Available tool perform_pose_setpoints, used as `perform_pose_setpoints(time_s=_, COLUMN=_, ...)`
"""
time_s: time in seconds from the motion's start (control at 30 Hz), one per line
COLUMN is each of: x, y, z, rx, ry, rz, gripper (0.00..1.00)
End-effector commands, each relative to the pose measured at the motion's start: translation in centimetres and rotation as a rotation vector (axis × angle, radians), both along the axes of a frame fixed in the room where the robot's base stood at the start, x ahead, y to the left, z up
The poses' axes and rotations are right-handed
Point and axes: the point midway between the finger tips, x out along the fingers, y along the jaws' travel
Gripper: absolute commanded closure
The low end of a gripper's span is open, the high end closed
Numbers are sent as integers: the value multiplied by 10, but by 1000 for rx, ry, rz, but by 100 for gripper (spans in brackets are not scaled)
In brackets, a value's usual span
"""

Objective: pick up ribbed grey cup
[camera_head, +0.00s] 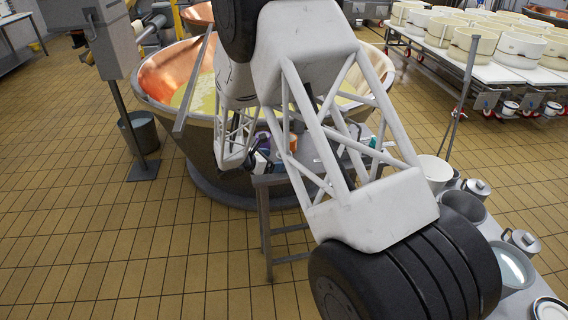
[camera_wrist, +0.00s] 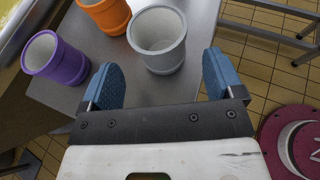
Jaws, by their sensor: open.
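The ribbed grey cup (camera_wrist: 160,61) stands upright on a grey metal table (camera_wrist: 207,14) in the wrist view, with its open mouth towards the camera. My gripper (camera_wrist: 163,77) is open, with its two blue fingers apart. The cup is just beyond the fingertips, roughly centred between them, and nothing is held. An orange cup (camera_wrist: 112,22) stands close to the left of the grey cup, cut off by the top edge. A purple cup (camera_wrist: 62,65) is farther left. In the head view my arm hides most of the tabletop, and I cannot make out the grey cup there.
A copper vat (camera_head: 170,75) with yellowish liquid stands behind the table in the head view. Pots and buckets, including a white bucket (camera_head: 435,170), stand at the right. A dark red round object (camera_wrist: 292,140) is at the lower right.

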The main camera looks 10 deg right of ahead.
Motion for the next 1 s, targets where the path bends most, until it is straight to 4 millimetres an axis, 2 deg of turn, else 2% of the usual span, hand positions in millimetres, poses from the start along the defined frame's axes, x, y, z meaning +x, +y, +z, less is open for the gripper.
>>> perform_pose_setpoints(time_s=0.53, x=4, y=-9, z=-4, rx=1, ry=0, rz=-1, gripper=13)
perform_pose_setpoints(time_s=1.0, x=24, y=-46, z=-20, rx=1, ry=-1, rz=-2, gripper=13)
